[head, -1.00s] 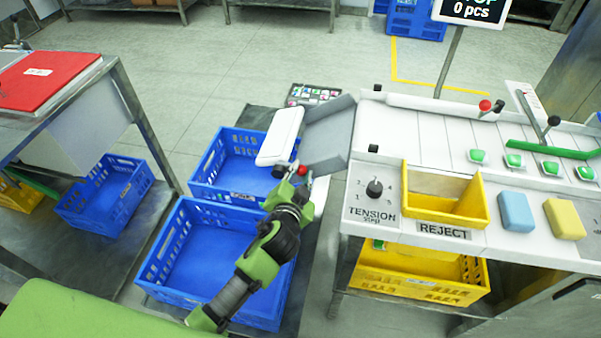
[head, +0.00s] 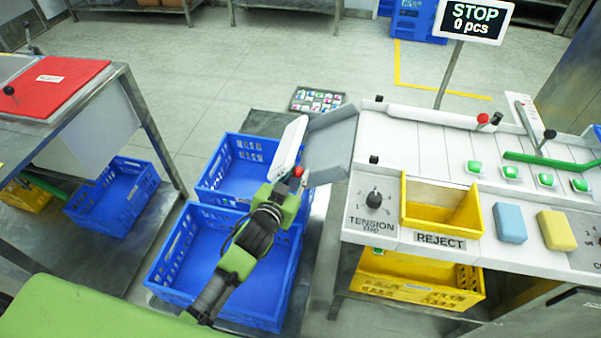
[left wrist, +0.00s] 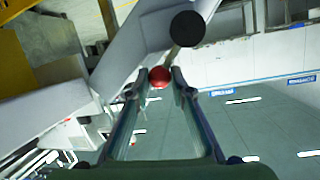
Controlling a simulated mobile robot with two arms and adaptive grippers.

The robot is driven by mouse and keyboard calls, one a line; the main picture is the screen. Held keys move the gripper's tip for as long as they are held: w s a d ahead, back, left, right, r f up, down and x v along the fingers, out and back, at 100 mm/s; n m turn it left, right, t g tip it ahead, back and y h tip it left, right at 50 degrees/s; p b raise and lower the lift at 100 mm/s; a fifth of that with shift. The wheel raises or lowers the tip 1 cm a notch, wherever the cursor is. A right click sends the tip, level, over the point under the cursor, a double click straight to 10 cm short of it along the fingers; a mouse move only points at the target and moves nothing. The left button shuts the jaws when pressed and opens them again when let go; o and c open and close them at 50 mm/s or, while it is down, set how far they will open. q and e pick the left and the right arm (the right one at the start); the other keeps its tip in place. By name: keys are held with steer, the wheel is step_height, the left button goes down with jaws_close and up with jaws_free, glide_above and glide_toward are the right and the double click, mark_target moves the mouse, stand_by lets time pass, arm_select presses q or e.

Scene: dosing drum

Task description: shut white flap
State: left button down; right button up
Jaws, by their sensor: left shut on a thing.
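The white flap (head: 287,149) stands steeply tilted at the left end of the machine, beside the grey chute (head: 332,150) and above the blue crates. My left gripper (head: 294,180) is at the flap's near lower end. Its fingers are shut on a small red ball knob (head: 298,171). In the left wrist view, the red ball (left wrist: 160,77) sits between the two fingertips, with a black round knob (left wrist: 187,28) just beyond it. The fingers partly hide how the red ball joins the flap. My right gripper is not in view.
Two blue crates (head: 165,262) stand below the left arm. The white machine (head: 390,150) holds a yellow reject bin (head: 407,205), a tension dial (head: 374,198) and a blue and a yellow block. A stop sign display (head: 472,20) stands behind. A table with a red board (head: 60,88) is at left.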

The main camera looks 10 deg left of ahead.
arm_select(q)
steer(key=shift+a+r+n+t+h, duration=0.25)
steer(key=shift+a+n+h, duration=0.2)
steer(key=shift+a+n, duration=0.55)
steer(key=shift+a+r+n+t+h, duration=0.25)
steer(key=shift+a+n+h, duration=0.35)
steer(key=shift+n, duration=0.65)
steer(key=shift+a+r+n+t+h, duration=0.25)
steer(key=shift+a+n+h, duration=0.1)
steer(key=shift+a+n, duration=0.7)
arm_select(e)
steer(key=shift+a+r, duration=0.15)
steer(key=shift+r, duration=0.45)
arm_select(q)
steer(key=shift+d, duration=0.1)
steer(key=c, duration=1.8)
jaws_free()
steer(key=v, duration=1.2)
